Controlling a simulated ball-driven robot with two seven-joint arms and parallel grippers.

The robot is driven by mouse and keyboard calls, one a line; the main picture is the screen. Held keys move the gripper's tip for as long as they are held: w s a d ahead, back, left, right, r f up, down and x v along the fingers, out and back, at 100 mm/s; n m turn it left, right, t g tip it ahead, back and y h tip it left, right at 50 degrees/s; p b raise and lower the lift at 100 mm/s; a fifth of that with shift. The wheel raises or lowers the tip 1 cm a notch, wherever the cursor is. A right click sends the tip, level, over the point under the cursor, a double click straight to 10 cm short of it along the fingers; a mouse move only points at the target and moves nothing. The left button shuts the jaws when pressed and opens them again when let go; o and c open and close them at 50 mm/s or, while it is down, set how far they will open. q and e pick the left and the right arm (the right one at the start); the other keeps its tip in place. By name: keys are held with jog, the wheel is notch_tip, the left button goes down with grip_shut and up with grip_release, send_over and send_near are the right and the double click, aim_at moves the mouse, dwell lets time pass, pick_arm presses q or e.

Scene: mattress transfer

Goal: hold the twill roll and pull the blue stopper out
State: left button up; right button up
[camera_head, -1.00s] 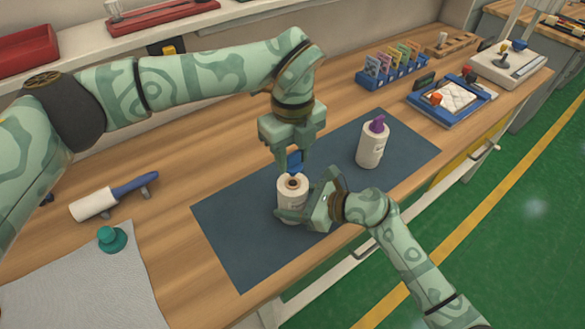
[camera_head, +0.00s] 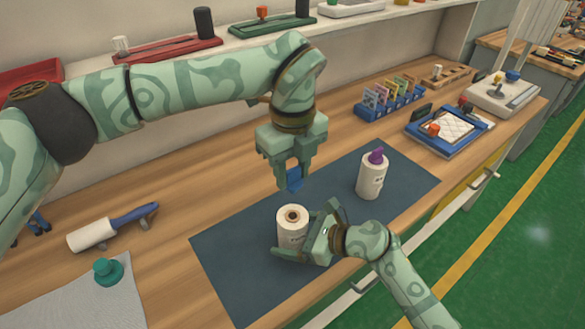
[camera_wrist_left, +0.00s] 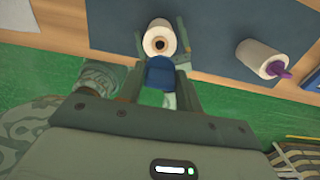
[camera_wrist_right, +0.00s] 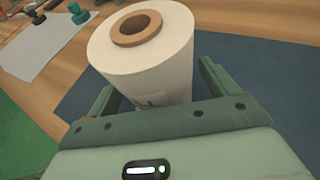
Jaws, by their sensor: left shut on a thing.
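The white roll (camera_head: 291,230) stands upright on the dark mat, its brown core ring and open dark hole facing up; it also shows in the right wrist view (camera_wrist_right: 150,60). Its label is too small to read. My left gripper (camera_head: 293,184) is shut on the blue stopper (camera_head: 295,178), held above the roll and clear of it; the stopper also shows in the left wrist view (camera_wrist_left: 160,73). My right gripper (camera_head: 308,232) is low around the roll, one finger on each side. Its fingers (camera_wrist_right: 155,88) are spread, with a visible gap to the roll at the right finger.
A second white roll (camera_head: 371,180) with a purple stopper (camera_head: 376,156) stands on the mat (camera_head: 235,262) to the right. A blue card rack (camera_head: 390,100) stands behind. The mat's left part is bare.

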jog(key=v, duration=1.2)
jog(key=shift+f, duration=0.15)
